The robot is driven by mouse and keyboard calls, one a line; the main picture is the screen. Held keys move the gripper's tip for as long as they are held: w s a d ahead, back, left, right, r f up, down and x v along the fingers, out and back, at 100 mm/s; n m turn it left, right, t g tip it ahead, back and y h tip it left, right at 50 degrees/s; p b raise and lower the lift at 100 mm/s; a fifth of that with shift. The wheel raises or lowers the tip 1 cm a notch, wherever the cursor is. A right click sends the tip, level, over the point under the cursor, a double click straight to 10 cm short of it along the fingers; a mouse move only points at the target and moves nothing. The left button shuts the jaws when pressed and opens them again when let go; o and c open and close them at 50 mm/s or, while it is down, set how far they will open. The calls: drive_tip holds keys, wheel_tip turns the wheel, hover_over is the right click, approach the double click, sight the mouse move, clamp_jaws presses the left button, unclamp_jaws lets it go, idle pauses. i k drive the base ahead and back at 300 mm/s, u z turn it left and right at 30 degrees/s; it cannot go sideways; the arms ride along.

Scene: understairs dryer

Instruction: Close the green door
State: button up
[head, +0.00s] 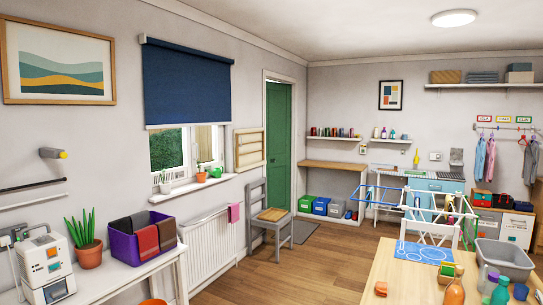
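The green door (279,125) stands in a white frame in the corner, on the far end of the left wall, beyond the window. It is seen at a steep angle from far across the room. I cannot tell from here whether it is fully shut or a little ajar. Its handle is too small to make out. The chair hides part of its lower left side. My gripper is not in view.
The wooden floor (310,262) between is clear.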

sight(278, 95)
drive_tip(key=u, duration=1.9)
drive_tip(key=i, duration=2.5)
drive_tip(key=z, duration=2.75)
drive_tip(key=i, duration=7.3)
